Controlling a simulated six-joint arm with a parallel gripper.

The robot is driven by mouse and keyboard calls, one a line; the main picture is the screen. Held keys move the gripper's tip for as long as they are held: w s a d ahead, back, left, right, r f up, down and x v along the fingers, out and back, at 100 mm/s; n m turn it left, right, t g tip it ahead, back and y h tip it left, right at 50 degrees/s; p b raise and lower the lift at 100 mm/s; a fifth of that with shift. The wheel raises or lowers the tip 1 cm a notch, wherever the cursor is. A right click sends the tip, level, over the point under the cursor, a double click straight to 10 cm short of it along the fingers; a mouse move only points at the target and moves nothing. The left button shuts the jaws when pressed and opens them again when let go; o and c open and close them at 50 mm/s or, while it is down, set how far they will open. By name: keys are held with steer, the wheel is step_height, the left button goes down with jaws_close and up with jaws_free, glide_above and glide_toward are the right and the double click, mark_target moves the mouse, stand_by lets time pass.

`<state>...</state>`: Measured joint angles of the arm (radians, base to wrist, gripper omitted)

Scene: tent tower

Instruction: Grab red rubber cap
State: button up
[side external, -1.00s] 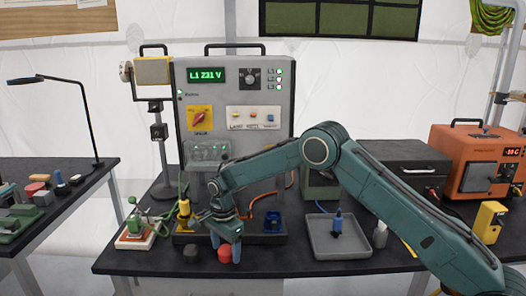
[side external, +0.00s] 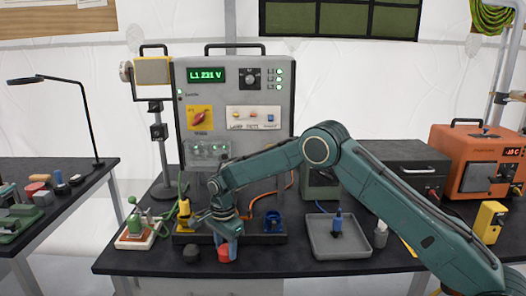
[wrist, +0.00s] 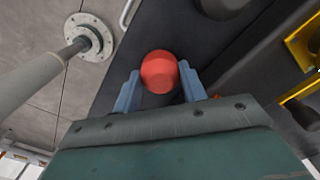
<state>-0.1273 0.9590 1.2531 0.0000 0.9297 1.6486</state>
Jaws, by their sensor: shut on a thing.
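The red rubber cap (side external: 224,254) is a small round piece at the front of the dark table. In the wrist view the cap (wrist: 159,71) sits between the two blue-grey fingers of my gripper (wrist: 158,88). In the side view my gripper (side external: 228,246) points down at the table with its fingers around the cap. The gripper is shut on the cap. The cap is at or very near the table surface; I cannot tell if it is clear of it.
A black cap (side external: 191,253) stands just left of the red one. Behind is a dark socket block with a yellow plug (side external: 184,212) and a blue connector (side external: 273,221). A grey tray (side external: 357,247) holding a blue-topped piece stands to the right. The table's front edge is close.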

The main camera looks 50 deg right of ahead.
mark_target(226, 245)
step_height(226, 245, up, 20)
stand_by(0.6)
steer(key=shift+d, duration=0.1)
stand_by(0.4)
